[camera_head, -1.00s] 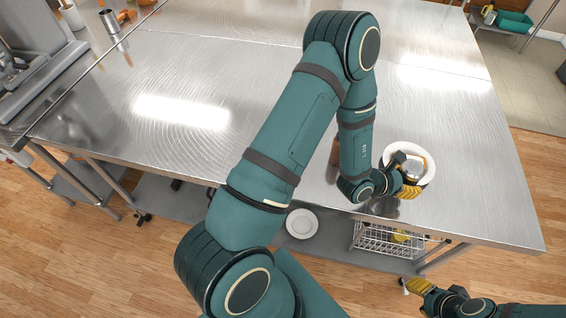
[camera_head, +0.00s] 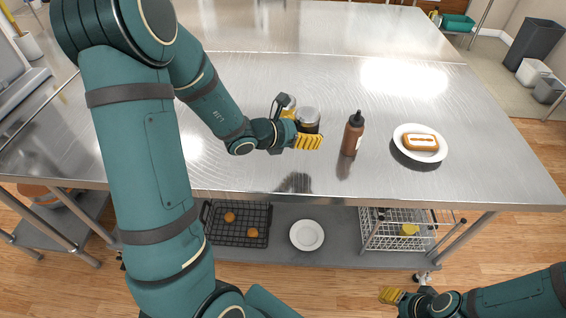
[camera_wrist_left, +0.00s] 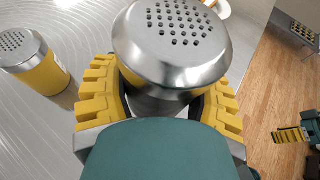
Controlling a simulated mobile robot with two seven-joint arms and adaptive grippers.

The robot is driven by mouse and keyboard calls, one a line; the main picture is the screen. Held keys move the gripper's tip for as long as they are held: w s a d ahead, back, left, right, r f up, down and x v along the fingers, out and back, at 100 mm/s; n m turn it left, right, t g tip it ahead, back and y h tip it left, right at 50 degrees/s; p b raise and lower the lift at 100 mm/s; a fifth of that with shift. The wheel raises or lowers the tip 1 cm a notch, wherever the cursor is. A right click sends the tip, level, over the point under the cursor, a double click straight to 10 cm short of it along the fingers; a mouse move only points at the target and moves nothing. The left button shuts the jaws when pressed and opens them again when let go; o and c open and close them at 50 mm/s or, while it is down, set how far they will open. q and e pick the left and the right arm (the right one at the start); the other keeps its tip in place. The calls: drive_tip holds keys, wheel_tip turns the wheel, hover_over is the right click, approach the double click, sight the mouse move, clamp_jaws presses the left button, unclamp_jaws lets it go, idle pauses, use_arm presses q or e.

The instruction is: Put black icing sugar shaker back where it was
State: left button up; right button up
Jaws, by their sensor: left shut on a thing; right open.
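The black shaker (camera_head: 308,127) has a perforated metal lid, which fills the top of the left wrist view (camera_wrist_left: 172,42). My left gripper (camera_head: 306,139) is shut on it and holds it upright or nearly so. It is over the steel table (camera_head: 250,80); I cannot tell if its base touches the top. A yellow shaker (camera_head: 287,105) with a similar lid stands just behind and left of it; it also shows in the left wrist view (camera_wrist_left: 38,66). My right gripper (camera_head: 391,296) is open and empty, low in front of the table.
A brown squeeze bottle (camera_head: 353,135) stands right of the held shaker. Further right, a white plate (camera_head: 402,151) holds a piece of bread (camera_head: 420,142) with icing on top. The shelf below holds a dark rack (camera_head: 237,224) and a white plate (camera_head: 307,235).

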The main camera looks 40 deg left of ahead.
use_arm(q)
drive_tip(key=a, duration=0.3)
drive_tip(key=shift+w+r+b, duration=0.25)
drive_tip(key=shift+r+b, duration=0.15)
drive_tip(key=b, duration=0.1)
hover_over(296, 156)
drive_tip(key=shift+n+y, duration=0.3)
drive_tip(key=shift+y, duration=0.1)
wheel_tip(296, 156, down, 4)
drive_tip(key=shift+f, duration=0.25)
drive_tip(key=shift+f+b, duration=0.3)
drive_tip(key=shift+f, duration=0.55)
drive_tip(key=shift+f+b, duration=0.35)
drive_tip(key=shift+f, duration=1.15)
drive_tip(key=shift+r, duration=0.1)
drive_tip(key=o, duration=1.3)
drive_tip(key=shift+f, duration=0.2)
